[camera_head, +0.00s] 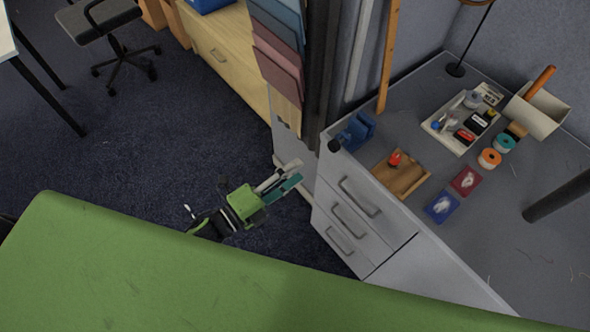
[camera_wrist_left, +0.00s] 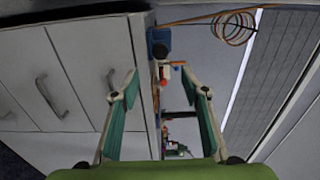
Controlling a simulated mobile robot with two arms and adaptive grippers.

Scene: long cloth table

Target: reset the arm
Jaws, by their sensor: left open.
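My left gripper (camera_head: 289,179) is green with teal finger pads. It hangs over the dark carpet, just left of the grey drawer cabinet (camera_head: 352,212) in the head view. In the left wrist view the two fingers of the left gripper (camera_wrist_left: 161,84) stand apart with nothing held between them. Behind the gap, the edge of the cabinet and small items on the desk show. My right gripper is in neither view.
The grey desktop (camera_head: 480,240) holds a wooden tray (camera_head: 400,174), a red card (camera_head: 466,180), a blue card (camera_head: 441,206), a blue tool (camera_head: 357,131) and a white parts tray (camera_head: 465,122). An office chair (camera_head: 100,20) stands at the upper left. Open carpet (camera_head: 130,130) lies left of the gripper.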

